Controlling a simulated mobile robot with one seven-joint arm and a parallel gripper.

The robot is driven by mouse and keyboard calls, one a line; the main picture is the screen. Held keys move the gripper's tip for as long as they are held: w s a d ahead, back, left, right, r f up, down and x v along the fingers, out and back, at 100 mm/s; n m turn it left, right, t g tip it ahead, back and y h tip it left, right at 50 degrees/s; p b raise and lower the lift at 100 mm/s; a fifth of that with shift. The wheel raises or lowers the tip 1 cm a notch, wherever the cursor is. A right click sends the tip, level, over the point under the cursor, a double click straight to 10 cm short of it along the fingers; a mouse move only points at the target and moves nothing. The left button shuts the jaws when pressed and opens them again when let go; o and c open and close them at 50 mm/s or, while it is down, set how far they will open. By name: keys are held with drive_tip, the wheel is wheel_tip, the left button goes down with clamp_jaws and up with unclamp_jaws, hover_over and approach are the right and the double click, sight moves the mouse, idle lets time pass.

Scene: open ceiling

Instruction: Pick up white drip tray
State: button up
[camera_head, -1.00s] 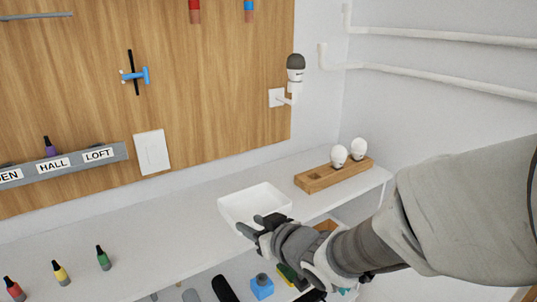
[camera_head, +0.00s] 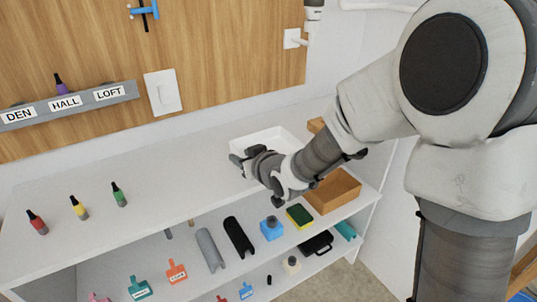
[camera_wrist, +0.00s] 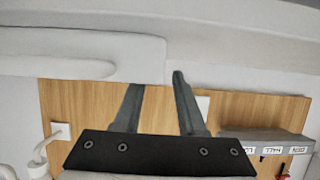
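The white drip tray (camera_head: 285,142) is a shallow open tray on the white upper shelf in the head view, its front left part hidden by my gripper (camera_head: 241,157). My gripper is at the tray's front left side. In the wrist view my gripper (camera_wrist: 157,80) shows two dark fingers spread apart. A white rounded edge, likely the tray (camera_wrist: 80,55), covers the tip of the left finger and reaches into the gap between the fingers. I cannot tell whether either finger touches it.
A wooden block (camera_head: 316,125) is partly hidden behind my arm. Red, yellow and green (camera_head: 118,195) small bottles stand left on the shelf. The lower shelf holds a blue item (camera_head: 271,228), a sponge (camera_head: 299,215) and a wooden box (camera_head: 333,190). A wooden panel (camera_head: 220,60) stands behind.

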drive_tip(key=shift+x, duration=0.9)
drive_tip(key=shift+c, duration=0.2)
clamp_jaws()
drive_tip(key=shift+r, duration=0.1)
idle(0.5)
